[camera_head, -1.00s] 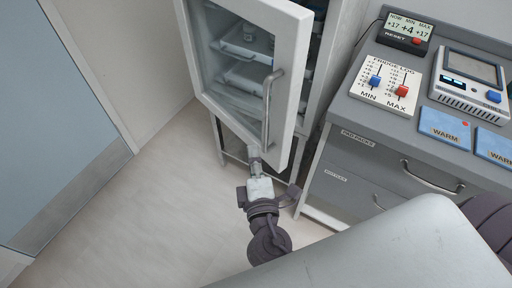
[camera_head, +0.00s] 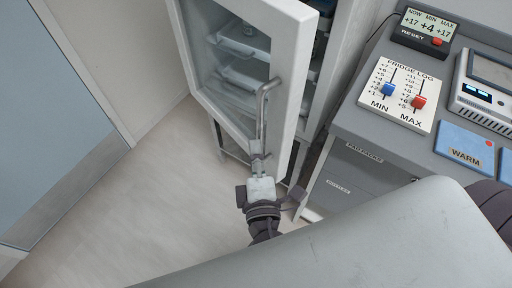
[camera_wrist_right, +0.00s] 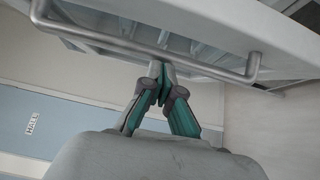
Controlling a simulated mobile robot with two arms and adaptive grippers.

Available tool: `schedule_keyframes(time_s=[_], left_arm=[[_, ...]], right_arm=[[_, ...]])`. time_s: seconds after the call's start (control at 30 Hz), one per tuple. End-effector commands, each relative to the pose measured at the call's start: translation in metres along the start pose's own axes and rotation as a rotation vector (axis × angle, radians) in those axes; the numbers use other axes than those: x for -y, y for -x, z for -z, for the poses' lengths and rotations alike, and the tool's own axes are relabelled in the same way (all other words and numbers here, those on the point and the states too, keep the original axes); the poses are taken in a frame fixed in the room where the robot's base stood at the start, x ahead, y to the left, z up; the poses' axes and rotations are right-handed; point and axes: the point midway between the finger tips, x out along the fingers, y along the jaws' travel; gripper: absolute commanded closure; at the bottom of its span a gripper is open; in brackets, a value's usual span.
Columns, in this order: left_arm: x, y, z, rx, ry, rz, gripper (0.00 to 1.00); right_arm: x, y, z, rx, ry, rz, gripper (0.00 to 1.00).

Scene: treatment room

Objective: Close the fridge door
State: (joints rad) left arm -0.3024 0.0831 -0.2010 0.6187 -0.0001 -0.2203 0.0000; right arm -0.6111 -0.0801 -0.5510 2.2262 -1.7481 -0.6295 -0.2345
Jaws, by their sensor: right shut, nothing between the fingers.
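The fridge door (camera_head: 298,70) has a white frame with a glass pane and stands ajar, swung away from the fridge body (camera_head: 345,62). Its grey bar handle (camera_head: 262,112) runs along the door's front. My right gripper (camera_head: 258,158) is shut and empty at the handle's lower end, in front of the door. In the right wrist view the closed fingertips (camera_wrist_right: 160,68) are just at the bar handle (camera_wrist_right: 130,44); I cannot tell whether they touch it. My left gripper is not in view.
A grey counter (camera_head: 350,120) with drawers stands to the right, close to the door edge. On it are a thermometer display (camera_head: 424,30), a fridge log board (camera_head: 397,95) and a blue WARM pack (camera_head: 465,147). Floor (camera_head: 150,200) is clear on the left, before a blue door (camera_head: 50,110).

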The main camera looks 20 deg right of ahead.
Motion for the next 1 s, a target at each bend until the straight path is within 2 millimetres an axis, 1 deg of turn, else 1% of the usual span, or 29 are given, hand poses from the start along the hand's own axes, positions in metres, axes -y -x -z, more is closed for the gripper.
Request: schedule_keyframes(time_s=[0.07, 0.17, 0.3, 0.4, 0.5, 0.67, 1.0], left_arm=[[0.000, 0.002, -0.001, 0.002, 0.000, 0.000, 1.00], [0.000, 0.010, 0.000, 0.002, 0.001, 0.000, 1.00], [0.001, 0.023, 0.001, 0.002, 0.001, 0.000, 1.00], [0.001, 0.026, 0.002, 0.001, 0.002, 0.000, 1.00], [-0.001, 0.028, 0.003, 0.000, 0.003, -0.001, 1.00], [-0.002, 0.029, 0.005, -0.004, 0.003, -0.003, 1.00], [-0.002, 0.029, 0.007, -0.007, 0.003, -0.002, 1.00]], right_arm=[[0.000, -0.002, -0.004, -0.007, 0.003, 0.000, 1.00], [0.000, -0.009, -0.018, -0.040, 0.010, 0.001, 1.00], [-0.002, -0.028, -0.051, -0.117, 0.013, -0.001, 1.00], [0.000, -0.042, -0.072, -0.171, 0.011, -0.001, 1.00], [0.000, -0.052, -0.087, -0.208, 0.007, 0.000, 1.00], [0.000, -0.058, -0.096, -0.230, -0.001, 0.000, 1.00], [0.000, -0.058, -0.096, -0.229, -0.001, 0.000, 1.00]])
